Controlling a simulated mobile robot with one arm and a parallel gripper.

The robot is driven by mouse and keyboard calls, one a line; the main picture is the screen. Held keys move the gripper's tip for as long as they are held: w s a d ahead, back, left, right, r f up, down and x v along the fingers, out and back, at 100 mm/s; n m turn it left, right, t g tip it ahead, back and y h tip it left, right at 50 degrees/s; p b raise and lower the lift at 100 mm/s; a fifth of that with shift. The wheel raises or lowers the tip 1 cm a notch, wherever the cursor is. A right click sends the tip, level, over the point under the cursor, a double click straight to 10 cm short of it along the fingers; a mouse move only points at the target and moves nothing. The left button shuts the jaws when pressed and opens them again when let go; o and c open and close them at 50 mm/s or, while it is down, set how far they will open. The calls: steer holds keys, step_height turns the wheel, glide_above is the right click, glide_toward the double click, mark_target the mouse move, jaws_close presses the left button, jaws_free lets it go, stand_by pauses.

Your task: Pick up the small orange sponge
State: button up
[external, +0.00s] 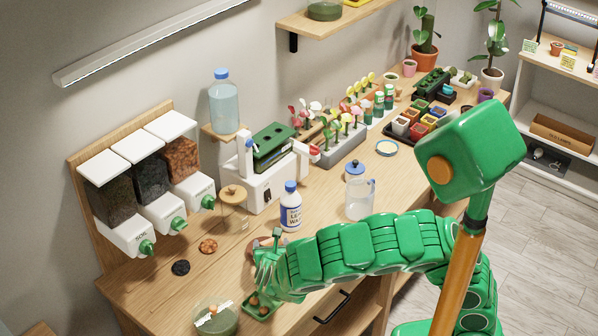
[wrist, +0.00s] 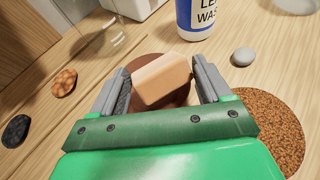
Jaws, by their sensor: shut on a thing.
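The small orange sponge (wrist: 162,82) is a pale orange block between the two grey fingers of my gripper (wrist: 163,88) in the wrist view. The fingers press on its left and right sides, so my gripper is shut on it. A dark brown round disc (wrist: 150,59) shows behind and below the sponge; I cannot tell whether the sponge touches it. In the external view my green gripper (external: 266,262) is low over the front of the wooden bench, and the sponge cannot be made out there.
A white leaf wash bottle (external: 290,208) stands just behind my gripper. A grey pebble (wrist: 243,57) and a speckled brown round mat (wrist: 273,128) lie to the right in the wrist view. A green tray (external: 247,309) and a bowl (external: 216,322) are near the front edge. A clear jug (external: 359,200) stands further right.

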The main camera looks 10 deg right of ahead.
mark_target(272, 242)
step_height(272, 242, up, 8)
steer(key=shift+f, duration=0.1)
steer(key=shift+w+d, duration=0.1)
steer(key=shift+w, duration=0.1)
steer(key=w+d+r+h, duration=0.1)
steer(key=w+d+r, duration=0.4)
steer(key=w, duration=0.4)
steer(key=w+d+r+m+h, duration=0.15)
steer(key=w+d+r, duration=0.25)
steer(key=w+d, duration=0.9)
steer(key=w+d+r, duration=0.1)
steer(key=w+d, duration=0.2)
steer(key=d, duration=0.7)
steer(key=w+d+r+m+h, duration=0.1)
steer(key=w+d, duration=0.2)
steer(key=d, duration=0.7)
steer(key=w+d, duration=0.3)
steer(key=d, duration=0.7)
steer(key=shift+r+m+g, duration=0.35)
steer(key=shift+r+g, duration=0.05)
